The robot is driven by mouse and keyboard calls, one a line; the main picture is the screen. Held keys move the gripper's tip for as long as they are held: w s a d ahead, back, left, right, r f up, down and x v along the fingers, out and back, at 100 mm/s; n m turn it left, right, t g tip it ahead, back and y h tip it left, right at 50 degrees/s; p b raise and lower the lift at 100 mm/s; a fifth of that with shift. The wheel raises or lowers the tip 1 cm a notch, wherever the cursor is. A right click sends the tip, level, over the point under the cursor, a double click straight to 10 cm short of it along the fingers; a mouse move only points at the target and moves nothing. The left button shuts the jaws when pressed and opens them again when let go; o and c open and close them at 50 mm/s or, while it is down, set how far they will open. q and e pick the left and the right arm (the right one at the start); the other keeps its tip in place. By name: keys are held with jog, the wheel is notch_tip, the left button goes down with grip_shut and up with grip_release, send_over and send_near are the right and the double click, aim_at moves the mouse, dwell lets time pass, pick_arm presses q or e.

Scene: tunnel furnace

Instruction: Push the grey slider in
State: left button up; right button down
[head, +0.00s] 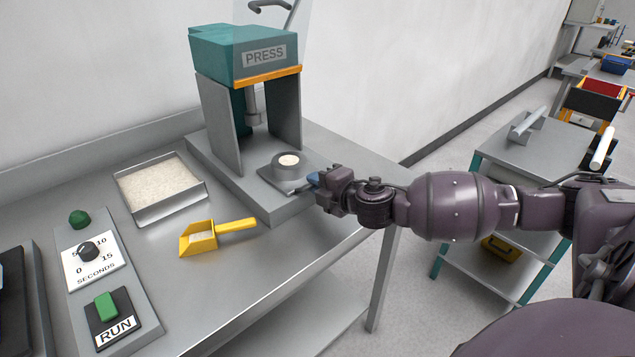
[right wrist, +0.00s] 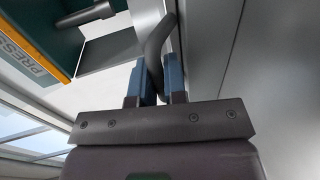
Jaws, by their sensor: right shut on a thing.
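The grey slider (head: 268,177) is a flat plate on the base of the teal press (head: 240,55). A round grey die (head: 288,172) filled with pale powder sits on it, forward of the press uprights. My right gripper (head: 313,180) is at the slider's front right side, with its blue fingertips shut on the slider's handle. In the right wrist view, the curved dark grey handle (right wrist: 158,45) runs between the two blue fingers (right wrist: 157,85). The grip largely hides the handle in the head view. My left gripper is out of view.
A tray of pale powder (head: 148,212) and a yellow scoop (head: 190,245) stand left of the press on the grey bench. A timer dial (head: 89,251) and green RUN button (head: 106,306) are at the far left. A cart (head: 540,145) stands at the right.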

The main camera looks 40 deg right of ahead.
aim_at(301, 173)
jog(key=shift+r+x, duration=0.2)
jog(key=shift+x, duration=0.75)
jog(key=shift+r+x, duration=0.2)
jog(key=shift+x, duration=0.7)
jog(key=shift+w+f, duration=0.1)
jog(key=c, duration=1.2)
grip_release()
